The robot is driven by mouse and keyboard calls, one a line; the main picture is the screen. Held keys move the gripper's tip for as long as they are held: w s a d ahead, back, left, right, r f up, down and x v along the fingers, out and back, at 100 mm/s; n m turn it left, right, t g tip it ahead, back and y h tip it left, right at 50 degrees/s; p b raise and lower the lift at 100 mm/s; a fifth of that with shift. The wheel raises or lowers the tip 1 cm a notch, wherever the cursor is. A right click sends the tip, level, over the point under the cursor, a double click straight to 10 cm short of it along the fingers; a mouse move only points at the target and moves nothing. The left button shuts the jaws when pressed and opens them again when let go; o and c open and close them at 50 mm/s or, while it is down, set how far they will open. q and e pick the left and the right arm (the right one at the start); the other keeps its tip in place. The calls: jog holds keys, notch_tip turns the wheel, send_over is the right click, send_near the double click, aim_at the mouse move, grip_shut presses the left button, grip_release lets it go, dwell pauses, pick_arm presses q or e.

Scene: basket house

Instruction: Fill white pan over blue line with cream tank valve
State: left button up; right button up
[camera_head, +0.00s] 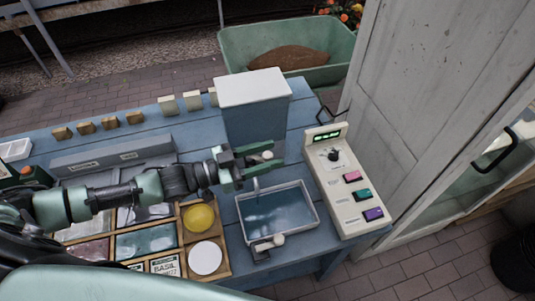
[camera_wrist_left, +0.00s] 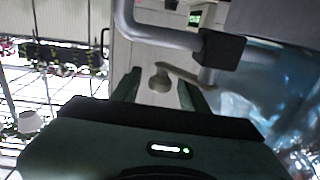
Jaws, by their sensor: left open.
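The white pan (camera_head: 316,222) sits on the blue table below the tank, with dark blue water in it. I cannot make out a blue line or the level against one. The tank (camera_head: 253,122) is a blue-grey box with a white top. Its cream valve handle (camera_head: 267,155) shows at my left gripper (camera_head: 258,160), above the pan's back edge. In the left wrist view, the cream handle (camera_wrist_left: 160,80) lies between the open fingers of the left gripper (camera_wrist_left: 160,92); contact is not clear. A grey pipe (camera_wrist_left: 150,33) is beyond it. My right gripper is out of view.
A white panel (camera_head: 343,185) with a green display, a knob and coloured buttons stands right of the pan. A dark fitting with a cream knob (camera_head: 278,240) is at the pan's front. A wooden divided tray (camera_head: 222,230) lies left. A white door (camera_head: 420,110) stands right.

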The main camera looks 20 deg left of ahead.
pick_arm(q)
jog(key=shift+s+a+f, duration=0.15)
jog(key=shift+s+a, duration=0.1)
jog(key=shift+a, duration=0.15)
jog(key=b+v, duration=0.1)
jog(key=v, duration=0.5)
jog(key=shift+s+a, duration=0.2)
jog(key=shift+a, duration=0.05)
dwell(6.8)
